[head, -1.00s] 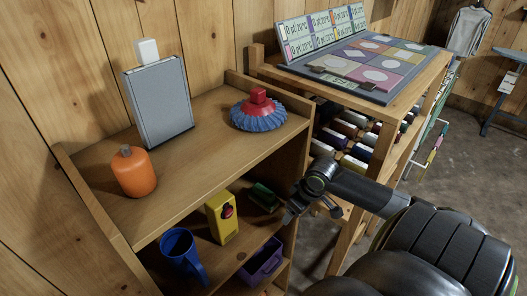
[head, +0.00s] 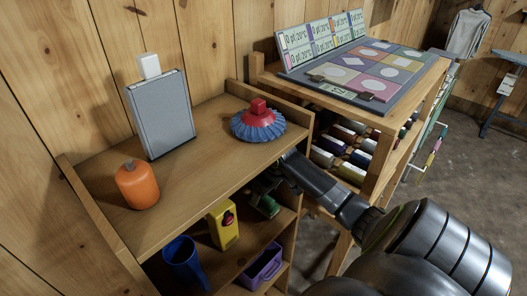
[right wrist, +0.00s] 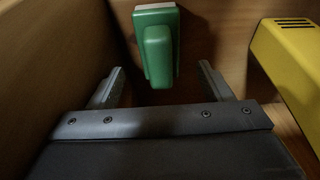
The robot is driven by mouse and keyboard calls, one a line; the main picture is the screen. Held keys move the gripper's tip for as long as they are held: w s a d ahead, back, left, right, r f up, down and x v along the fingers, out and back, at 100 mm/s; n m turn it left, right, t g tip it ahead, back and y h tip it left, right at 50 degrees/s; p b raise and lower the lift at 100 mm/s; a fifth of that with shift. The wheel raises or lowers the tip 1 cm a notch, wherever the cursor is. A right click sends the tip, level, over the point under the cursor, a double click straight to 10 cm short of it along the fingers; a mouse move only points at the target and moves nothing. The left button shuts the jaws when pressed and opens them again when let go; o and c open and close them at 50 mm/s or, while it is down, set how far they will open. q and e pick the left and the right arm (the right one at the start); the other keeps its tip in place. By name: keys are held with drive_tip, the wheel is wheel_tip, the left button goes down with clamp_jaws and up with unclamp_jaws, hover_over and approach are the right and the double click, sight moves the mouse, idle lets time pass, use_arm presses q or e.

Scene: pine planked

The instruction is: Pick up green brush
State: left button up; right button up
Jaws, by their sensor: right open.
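The green brush (head: 267,205) lies on the lower shelf, in its right part, partly hidden by my right gripper. In the right wrist view the green brush (right wrist: 157,48) shows a green block-shaped handle on a wider green piece. My right gripper (right wrist: 160,82) is open, its two fingers apart with the brush ahead of and roughly between them, not gripped. In the head view my right gripper (head: 266,182) reaches in under the upper board from the right. My left gripper is not in view.
A yellow box (head: 223,225) stands left of the brush and is close on the right in the right wrist view (right wrist: 290,60). A blue mug (head: 183,262) and a purple bin (head: 262,265) are nearby. The upper board (head: 205,165) lies overhead; a side panel (head: 289,240) closes the right.

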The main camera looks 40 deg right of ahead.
drive_tip(key=shift+p+x, duration=0.3)
drive_tip(key=shift+x, duration=2.2)
drive_tip(key=c, duration=1.1)
